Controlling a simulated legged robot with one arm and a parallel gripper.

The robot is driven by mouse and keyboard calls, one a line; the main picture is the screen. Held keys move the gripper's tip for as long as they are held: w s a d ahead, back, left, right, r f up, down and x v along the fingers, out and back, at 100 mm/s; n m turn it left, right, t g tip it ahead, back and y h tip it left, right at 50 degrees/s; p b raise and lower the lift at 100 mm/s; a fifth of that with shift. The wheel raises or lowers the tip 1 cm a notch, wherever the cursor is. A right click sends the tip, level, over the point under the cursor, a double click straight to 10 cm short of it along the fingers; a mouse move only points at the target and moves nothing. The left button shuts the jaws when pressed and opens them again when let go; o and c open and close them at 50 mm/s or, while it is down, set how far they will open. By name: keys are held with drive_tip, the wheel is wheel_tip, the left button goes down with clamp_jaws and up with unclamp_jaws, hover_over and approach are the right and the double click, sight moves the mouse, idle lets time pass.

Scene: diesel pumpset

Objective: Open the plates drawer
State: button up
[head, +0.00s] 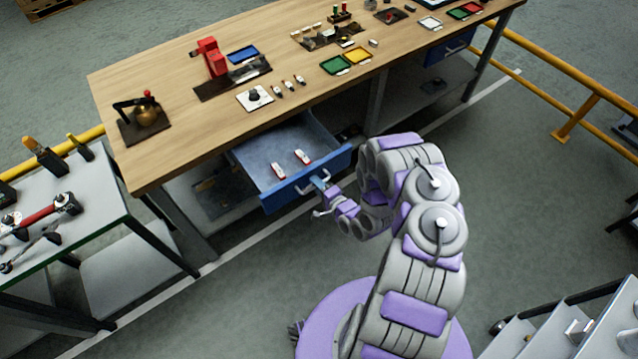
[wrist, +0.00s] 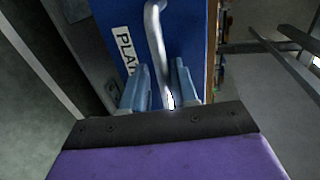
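The plates drawer (head: 262,158) is under the workbench, pulled well out, its grey inside showing in the head view. Its blue front (head: 285,191) bears a label partly readable as "PLA" (wrist: 127,50) in the wrist view. Two small white and red items (head: 290,163) lie inside. The silver bar handle (wrist: 154,35) runs between the two light blue fingers of my gripper (wrist: 161,85), which sit close on either side of it. In the head view my gripper (head: 319,182) is at the handle. Full finger contact is hard to see.
The wooden workbench top (head: 190,130) overhangs the drawer and carries tools and trays. A grey table (head: 100,215) with tools stands at left. A yellow rail (head: 560,68) stands at right.

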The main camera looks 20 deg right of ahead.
drive_tip(key=shift+o, duration=0.5)
drive_tip(key=shift+w+r, duration=0.1)
drive_tip(key=shift+s+d+r, duration=0.1)
drive_tip(key=shift+s+d, duration=0.1)
drive_tip(key=shift+s, duration=0.1)
drive_tip(key=v, duration=1.6)
drive_tip(key=shift+s, duration=0.3)
